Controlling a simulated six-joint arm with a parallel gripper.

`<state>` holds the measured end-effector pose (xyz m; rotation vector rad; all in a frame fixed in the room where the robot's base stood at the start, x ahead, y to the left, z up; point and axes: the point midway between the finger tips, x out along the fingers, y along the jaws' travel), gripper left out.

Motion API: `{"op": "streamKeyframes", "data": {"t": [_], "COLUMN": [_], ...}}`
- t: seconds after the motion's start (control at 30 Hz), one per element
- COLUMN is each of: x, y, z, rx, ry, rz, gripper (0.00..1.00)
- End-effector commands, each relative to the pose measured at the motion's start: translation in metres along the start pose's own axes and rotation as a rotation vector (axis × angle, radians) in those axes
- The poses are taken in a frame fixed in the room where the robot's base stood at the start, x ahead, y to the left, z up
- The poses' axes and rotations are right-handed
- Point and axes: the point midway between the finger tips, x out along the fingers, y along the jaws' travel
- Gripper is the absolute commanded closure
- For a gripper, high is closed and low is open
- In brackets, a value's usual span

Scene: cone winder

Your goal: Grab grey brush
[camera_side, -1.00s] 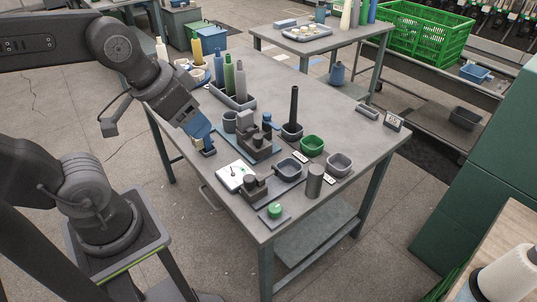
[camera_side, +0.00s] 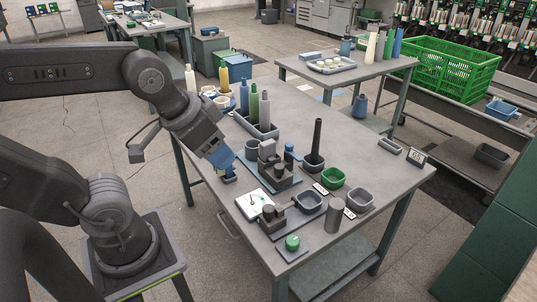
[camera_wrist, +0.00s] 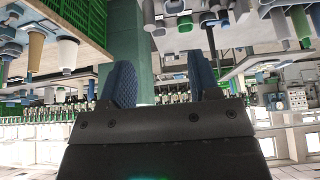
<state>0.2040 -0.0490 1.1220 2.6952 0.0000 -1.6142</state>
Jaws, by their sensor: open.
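The thing most like a brush is a dark grey upright stick (camera_side: 317,137) standing in a small dark pot on the grey table; its lower end is hidden in the pot, so I cannot tell its bristles. A dark thin rod (camera_wrist: 212,42) also shows in the wrist view, beyond the right finger. My gripper (camera_side: 227,172) is over the near left edge of the table, pointing down and right, well to the left of the stick. In the wrist view its two blue fingers (camera_wrist: 163,82) stand apart with nothing between them.
Between my gripper and the stick is a dark fixture (camera_side: 268,172). A white pad (camera_side: 254,204), a green bowl (camera_side: 333,177), grey bowls (camera_side: 359,200), a grey cylinder (camera_side: 335,215) and a green knob (camera_side: 292,242) crowd the front. A bottle rack (camera_side: 256,126) stands behind.

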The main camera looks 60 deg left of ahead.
Motion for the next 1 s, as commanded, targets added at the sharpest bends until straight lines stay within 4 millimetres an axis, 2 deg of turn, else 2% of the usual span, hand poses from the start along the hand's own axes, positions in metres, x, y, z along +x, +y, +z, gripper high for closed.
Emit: {"op": "streamKeyframes", "data": {"t": [0.07, 0.17, 0.47, 0.57, 0.77, 0.87, 1.0], "x": [0.0, 0.0, 0.001, 0.005, 0.031, 0.051, 0.089], "y": [0.0, 0.0, -0.002, -0.008, -0.036, -0.054, -0.082], "z": [0.0, 0.0, -0.005, -0.021, -0.075, -0.103, -0.135], "rx": [0.0, 0.0, 0.025, 0.109, 0.438, 0.617, 0.867], "ry": [0.0, 0.0, -0.008, -0.038, -0.162, -0.237, -0.351], "rz": [0.0, 0.0, -0.008, -0.031, -0.092, -0.107, -0.105], "gripper": [0.42, 0.32, 0.32, 0.32, 0.32, 0.32, 0.32]}}
